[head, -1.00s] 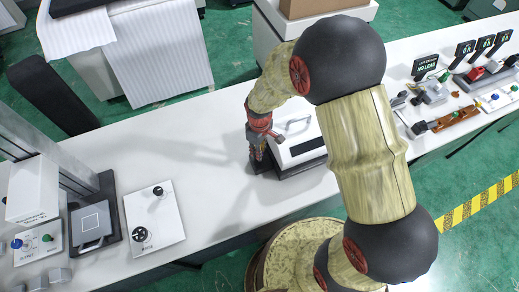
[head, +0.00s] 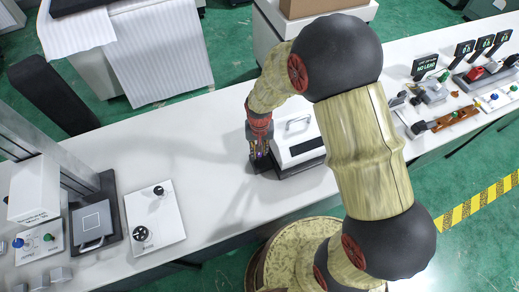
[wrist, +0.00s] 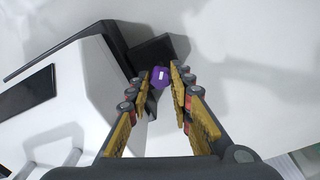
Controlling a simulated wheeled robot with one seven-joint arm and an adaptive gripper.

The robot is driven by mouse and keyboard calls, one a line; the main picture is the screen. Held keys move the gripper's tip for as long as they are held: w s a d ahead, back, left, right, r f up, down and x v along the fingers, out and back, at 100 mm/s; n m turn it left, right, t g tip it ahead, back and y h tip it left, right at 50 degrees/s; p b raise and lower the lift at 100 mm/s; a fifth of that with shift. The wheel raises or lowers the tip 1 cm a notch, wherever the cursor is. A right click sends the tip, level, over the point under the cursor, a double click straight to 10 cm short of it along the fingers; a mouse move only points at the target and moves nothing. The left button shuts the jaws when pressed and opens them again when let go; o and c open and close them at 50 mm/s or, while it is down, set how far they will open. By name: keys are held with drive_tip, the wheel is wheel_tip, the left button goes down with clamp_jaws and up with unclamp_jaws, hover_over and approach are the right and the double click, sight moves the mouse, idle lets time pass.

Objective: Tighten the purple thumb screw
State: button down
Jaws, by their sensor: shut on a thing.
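The purple thumb screw (wrist: 160,76) shows in the wrist view between my fingertips, at the dark base beside a white machine (wrist: 62,100). My gripper (wrist: 162,86) is shut on the screw, with one finger at each side of it. In the head view, my gripper (head: 258,157) points down at the left side of the white machine (head: 298,143), which has a handle on top. The screw is mostly hidden by my fingers there, and its thread and seating cannot be seen.
A white panel with black knobs (head: 171,228) and a grey plate in a dark frame (head: 92,222) are at the left. Switches and small fixtures stand at the right of the bench. The bench top (head: 190,140) left of my gripper is clear.

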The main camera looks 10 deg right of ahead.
drive_tip(key=m, duration=1.3)
drive_tip(key=shift+w, duration=0.1)
idle(0.4)
drive_tip(key=c, duration=1.6)
unclamp_jaws()
drive_tip(key=shift+r, duration=0.1)
wheel_tip(320, 180, up, 12)
drive_tip(key=shift+f, duration=0.1)
